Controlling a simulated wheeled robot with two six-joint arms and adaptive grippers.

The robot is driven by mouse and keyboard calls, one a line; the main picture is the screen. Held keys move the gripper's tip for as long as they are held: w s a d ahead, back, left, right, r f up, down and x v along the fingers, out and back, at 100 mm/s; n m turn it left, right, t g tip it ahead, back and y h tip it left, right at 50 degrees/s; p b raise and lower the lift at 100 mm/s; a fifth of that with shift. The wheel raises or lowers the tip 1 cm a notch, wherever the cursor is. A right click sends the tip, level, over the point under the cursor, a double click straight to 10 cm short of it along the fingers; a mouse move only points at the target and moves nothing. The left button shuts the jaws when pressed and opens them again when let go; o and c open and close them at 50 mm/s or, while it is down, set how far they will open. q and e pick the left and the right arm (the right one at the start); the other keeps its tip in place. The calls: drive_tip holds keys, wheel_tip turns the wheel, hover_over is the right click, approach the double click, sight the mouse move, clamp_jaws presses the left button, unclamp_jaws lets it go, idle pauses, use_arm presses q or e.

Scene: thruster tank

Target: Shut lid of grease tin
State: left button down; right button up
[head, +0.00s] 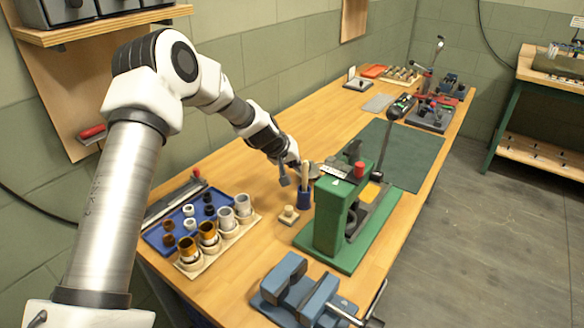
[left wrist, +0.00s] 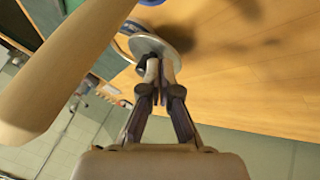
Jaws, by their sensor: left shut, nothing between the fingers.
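The grease tin is mostly hidden in the head view. A grey round piece, which looks like its lid (head: 314,169), shows just behind the wooden handles in the blue cup. In the left wrist view a grey metal disc, seemingly the lid (left wrist: 168,42), stands tilted beside a blue rim (left wrist: 127,28) that may be the tin. My left gripper (head: 292,163) is shut and empty. In the left wrist view its fingertips (left wrist: 160,66) overlap the edge of the disc; I cannot tell whether they touch it. My right gripper is in neither view.
The blue cup (head: 304,200) with wooden handles stands in front of the gripper. A green press (head: 329,225) is close on the right. A blue vise (head: 300,290) and a blue tray (head: 160,238) are nearer. Bare bench (head: 240,170) lies left of the gripper.

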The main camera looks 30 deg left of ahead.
use_arm(q)
drive_tip(key=shift+d, duration=0.4)
drive_tip(key=shift+w+a, duration=0.1)
idle(0.3)
